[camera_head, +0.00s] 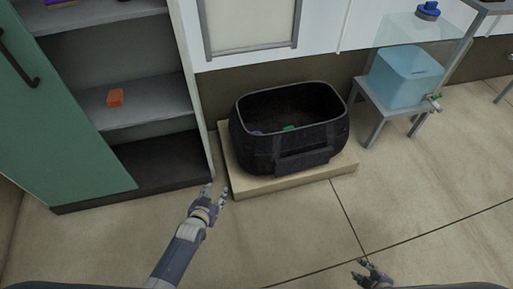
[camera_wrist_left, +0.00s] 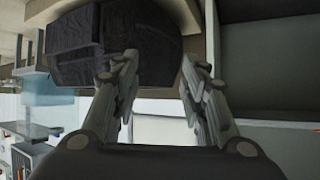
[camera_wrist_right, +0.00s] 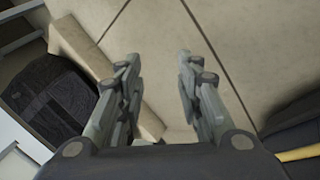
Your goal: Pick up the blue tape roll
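A blue round object that looks like a tape roll (camera_head: 428,10) sits on a clear shelf at the top right of the head view, far from both grippers. A small bluish item (camera_head: 258,133) and a green item (camera_head: 289,128) show partly inside a black bag (camera_head: 305,162); I cannot tell what they are. My left gripper (camera_head: 215,190) is open and empty, in front of the bag's pallet near the cabinet. In the left wrist view its fingers (camera_wrist_left: 158,70) are apart. My right gripper (camera_head: 362,267) is low in the head view; its fingers (camera_wrist_right: 155,65) are apart and empty.
A cabinet (camera_head: 150,168) with a green door (camera_head: 60,110) stands left, with an orange block (camera_head: 115,97) on its shelf. The bag stands on a low pallet (camera_head: 285,184). A light-blue tank (camera_head: 404,78) sits on a grey stand (camera_head: 375,128). The front floor is clear.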

